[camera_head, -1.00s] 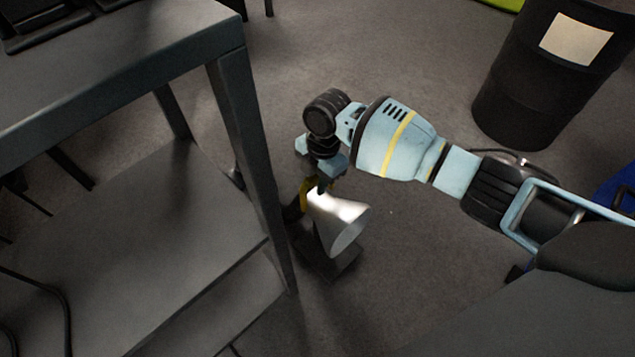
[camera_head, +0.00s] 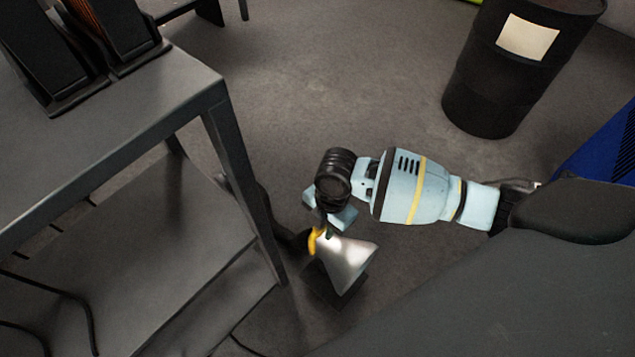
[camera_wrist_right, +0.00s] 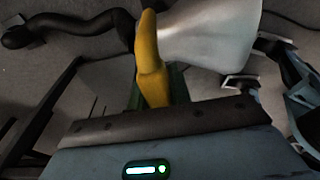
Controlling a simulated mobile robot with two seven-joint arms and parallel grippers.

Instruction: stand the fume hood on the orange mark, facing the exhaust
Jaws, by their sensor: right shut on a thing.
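The fume hood shows in the head view as a silver cone (camera_head: 350,262) over a dark base, with a yellow handle and a dark hose. Its wide mouth points down and right. My right gripper (camera_head: 322,232) is shut on the yellow handle. In the right wrist view the handle (camera_wrist_right: 150,62) stands at the jaws, beside the pale cone (camera_wrist_right: 212,32) and a black hose (camera_wrist_right: 85,25). Whether the base touches the floor I cannot tell. No orange mark shows, and I cannot pick out the exhaust. My left gripper is out of view.
A grey bench (camera_head: 110,150) with a lower shelf stands at left, its near leg (camera_head: 245,195) close beside the hood. A black drum (camera_head: 480,95) stands at upper right, and a blue object (camera_head: 605,155) is at the right edge. The floor between bench and drum is clear.

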